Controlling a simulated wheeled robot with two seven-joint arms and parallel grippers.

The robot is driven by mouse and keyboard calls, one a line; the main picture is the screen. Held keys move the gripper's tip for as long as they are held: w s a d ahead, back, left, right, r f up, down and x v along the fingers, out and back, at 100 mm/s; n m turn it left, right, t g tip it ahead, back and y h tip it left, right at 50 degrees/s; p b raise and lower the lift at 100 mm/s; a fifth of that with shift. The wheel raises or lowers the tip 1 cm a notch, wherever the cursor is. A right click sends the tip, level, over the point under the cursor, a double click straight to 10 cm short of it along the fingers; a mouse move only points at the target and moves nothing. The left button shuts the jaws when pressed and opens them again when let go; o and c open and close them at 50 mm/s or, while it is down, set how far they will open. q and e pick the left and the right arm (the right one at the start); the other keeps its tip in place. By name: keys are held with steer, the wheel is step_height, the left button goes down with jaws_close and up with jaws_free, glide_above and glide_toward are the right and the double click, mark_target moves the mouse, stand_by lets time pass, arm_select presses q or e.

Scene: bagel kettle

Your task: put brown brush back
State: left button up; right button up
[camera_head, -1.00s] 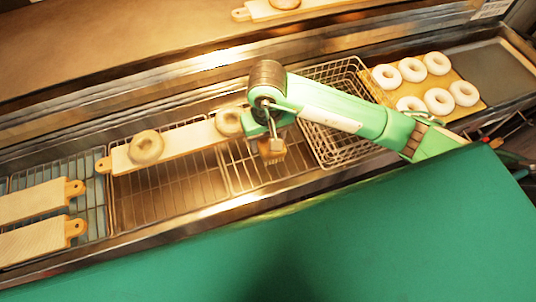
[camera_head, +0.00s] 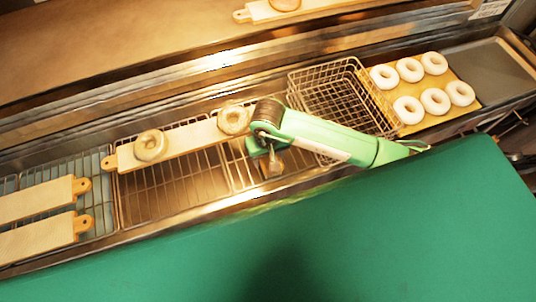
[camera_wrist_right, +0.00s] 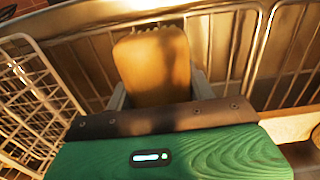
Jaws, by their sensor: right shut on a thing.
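The brown brush (camera_wrist_right: 152,65) fills the upper middle of the right wrist view, with a pale bristly edge at its far end. My right gripper (camera_head: 271,160) is shut on it, with a finger showing on each side in the wrist view. In the head view the brush (camera_head: 272,169) shows only as a small brown piece below the gripper, over the wire rack (camera_head: 237,172) beside the wire basket. The brush's height above the rack is hard to tell. My left gripper is not in view.
The wire basket (camera_head: 318,85) stands right of the gripper. Several white rings lie on a board (camera_head: 466,98) farther right. A long board (camera_head: 188,141) with two bagels lies left of the gripper. Two empty boards (camera_head: 38,202) lie at far left. A green surface (camera_head: 400,230) fills the front.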

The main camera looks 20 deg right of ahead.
steer(key=shift+f, duration=0.2)
steer(key=o, duration=1)
steer(key=shift+r, duration=0.15)
steer(key=shift+r, duration=0.2)
step_height(320, 180, up, 10)
steer(key=b, duration=0.4)
steer(key=shift+w+r, duration=0.1)
steer(key=shift+r+b, duration=0.35)
steer(key=shift+r, duration=0.45)
steer(key=shift+f, duration=0.1)
